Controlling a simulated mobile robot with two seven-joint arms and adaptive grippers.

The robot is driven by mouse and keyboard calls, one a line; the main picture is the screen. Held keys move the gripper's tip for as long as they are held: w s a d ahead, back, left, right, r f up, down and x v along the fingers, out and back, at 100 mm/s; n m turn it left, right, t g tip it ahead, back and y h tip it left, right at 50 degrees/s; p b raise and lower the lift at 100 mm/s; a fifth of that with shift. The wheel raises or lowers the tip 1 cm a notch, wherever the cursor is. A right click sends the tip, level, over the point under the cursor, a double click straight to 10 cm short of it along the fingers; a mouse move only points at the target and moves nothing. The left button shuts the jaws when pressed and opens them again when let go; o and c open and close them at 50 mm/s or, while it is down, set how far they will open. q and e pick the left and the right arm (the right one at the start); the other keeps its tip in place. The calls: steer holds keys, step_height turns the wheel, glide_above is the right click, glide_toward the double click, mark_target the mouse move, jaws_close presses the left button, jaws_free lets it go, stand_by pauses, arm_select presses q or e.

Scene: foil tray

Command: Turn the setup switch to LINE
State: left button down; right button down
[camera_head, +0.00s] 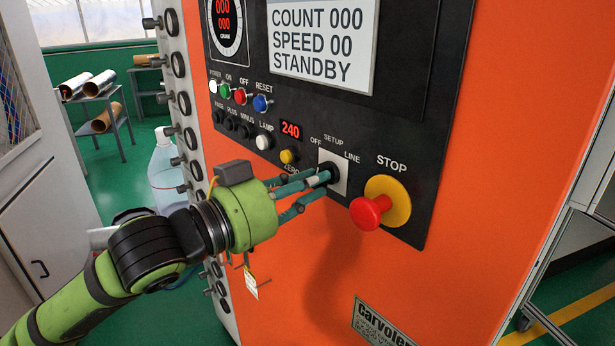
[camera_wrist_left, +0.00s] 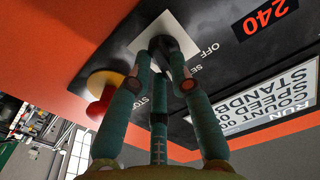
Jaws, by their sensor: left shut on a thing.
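The setup switch (camera_head: 333,169) is a black knob on a white square plate (camera_head: 340,186) on the black control panel. OFF, SETUP and LINE are printed around it, with LINE at its upper right. My left gripper (camera_head: 322,182) reaches in from the left, its teal fingers shut on the knob. In the left wrist view the fingers (camera_wrist_left: 163,68) close around the dark knob (camera_wrist_left: 167,46) in front of the white plate (camera_wrist_left: 146,38). The fingers hide much of the knob, so I cannot tell which mark it points to. My right gripper is not in view.
A red STOP button (camera_head: 368,212) on a yellow disc sits close to the right of the switch. A yellow ZERO button (camera_head: 288,156) and a 240 display (camera_head: 291,131) are to its upper left. The screen (camera_head: 322,45) reads COUNT 000, SPEED 00, STANDBY.

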arm_select(q)
steer(key=m+p, duration=0.1)
steer(key=m, duration=0.5)
steer(key=shift+p, duration=0.3)
stand_by(0.4)
steer(key=c, duration=1.1)
jaws_free()
steer(key=shift+a, duration=0.1)
steer(key=v, duration=0.7)
steer(key=shift+s+a, duration=0.1)
steer(key=shift+a, duration=0.05)
steer(key=shift+f, duration=0.1)
